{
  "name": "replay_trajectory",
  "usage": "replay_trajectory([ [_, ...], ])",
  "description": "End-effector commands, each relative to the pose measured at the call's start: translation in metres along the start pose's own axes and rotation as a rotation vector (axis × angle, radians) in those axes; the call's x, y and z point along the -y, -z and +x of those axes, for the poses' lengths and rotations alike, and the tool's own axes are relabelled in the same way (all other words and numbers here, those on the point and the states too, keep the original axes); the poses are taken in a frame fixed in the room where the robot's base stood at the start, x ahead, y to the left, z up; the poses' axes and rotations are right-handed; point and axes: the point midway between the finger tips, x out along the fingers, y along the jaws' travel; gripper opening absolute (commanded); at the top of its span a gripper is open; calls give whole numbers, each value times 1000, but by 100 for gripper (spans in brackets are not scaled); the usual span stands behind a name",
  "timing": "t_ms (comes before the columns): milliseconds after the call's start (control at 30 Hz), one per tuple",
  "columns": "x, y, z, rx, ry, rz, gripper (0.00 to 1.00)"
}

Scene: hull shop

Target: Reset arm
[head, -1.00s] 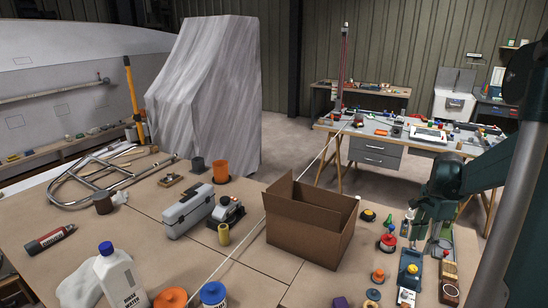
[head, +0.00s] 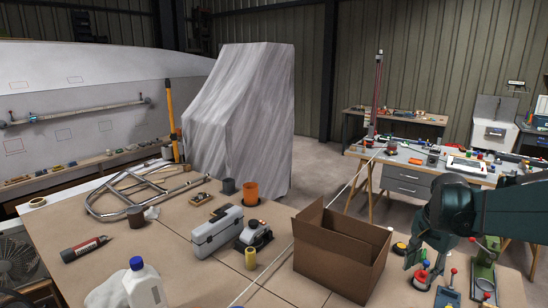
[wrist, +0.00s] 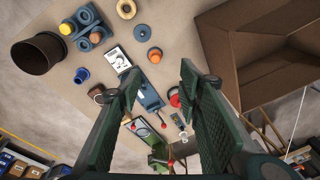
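My gripper (wrist: 158,85) is open in the wrist view, its two dark green fingers apart with nothing held between them. In the head view the gripper (head: 424,260) hangs at the right over the bench, pointing down, just right of the open cardboard box (head: 335,262). The box also fills the right of the wrist view (wrist: 240,55). Small parts lie on the bench below the gripper, among them a blue device (wrist: 148,92) and a red round piece (wrist: 174,97). My arm hides part of the bench's right side in the head view.
A dark bin (wrist: 38,54) shows in the wrist view.

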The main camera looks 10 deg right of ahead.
Motion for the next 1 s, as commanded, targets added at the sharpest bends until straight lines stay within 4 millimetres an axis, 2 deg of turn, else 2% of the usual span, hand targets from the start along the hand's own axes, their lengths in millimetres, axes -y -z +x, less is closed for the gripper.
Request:
replay_trajectory([
  [33, 2, -12, -5, -6, 9, -35, 35],
  [500, 17, -110, -43, -79, 106, -367, 35],
  [1000, 10, -208, -68, -169, 210, -713, 35],
])
